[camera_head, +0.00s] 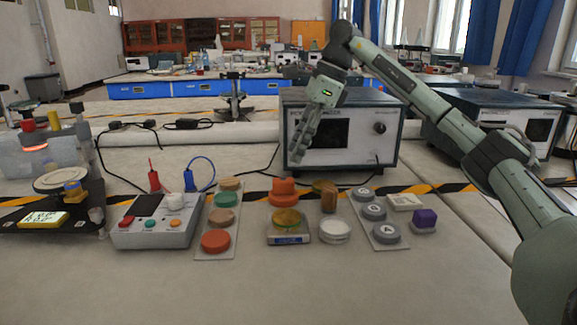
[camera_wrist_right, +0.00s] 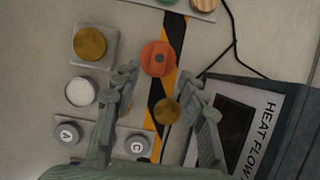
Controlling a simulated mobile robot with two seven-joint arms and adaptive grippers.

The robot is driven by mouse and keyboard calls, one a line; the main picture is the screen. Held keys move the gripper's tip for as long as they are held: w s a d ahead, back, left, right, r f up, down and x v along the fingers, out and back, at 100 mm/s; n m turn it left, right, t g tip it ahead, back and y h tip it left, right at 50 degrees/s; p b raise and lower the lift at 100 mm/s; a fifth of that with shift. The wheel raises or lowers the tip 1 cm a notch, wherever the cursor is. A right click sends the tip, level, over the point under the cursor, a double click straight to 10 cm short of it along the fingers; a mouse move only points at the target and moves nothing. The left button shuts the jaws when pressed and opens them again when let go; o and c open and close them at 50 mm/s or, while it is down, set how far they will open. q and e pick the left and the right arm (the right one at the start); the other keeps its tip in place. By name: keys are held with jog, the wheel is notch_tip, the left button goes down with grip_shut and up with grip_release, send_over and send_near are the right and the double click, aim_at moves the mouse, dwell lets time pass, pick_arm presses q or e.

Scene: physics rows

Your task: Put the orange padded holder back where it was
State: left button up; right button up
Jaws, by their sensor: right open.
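The orange padded holder (camera_head: 284,193) stands on the table, at the black-and-yellow tape and behind a small scale. My right gripper (camera_head: 306,150) is open and empty, hanging above and behind the holder and pointing down. In the right wrist view its two fingers (camera_wrist_right: 158,82) are spread apart, with a brown wooden piece (camera_wrist_right: 167,110) seen between them. Nothing touches the fingers. My left gripper is not in view.
A small scale (camera_head: 288,240) carries an amber disc, with a white round jar (camera_head: 334,231) beside it. Strips of coloured discs (camera_head: 216,219) and grey lettered weights (camera_head: 386,233) flank them. A purple cube (camera_head: 425,216) is right. A heat-flow box (camera_head: 345,165) stands behind. The front table is clear.

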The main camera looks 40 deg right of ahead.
jog(key=shift+v, duration=1.8)
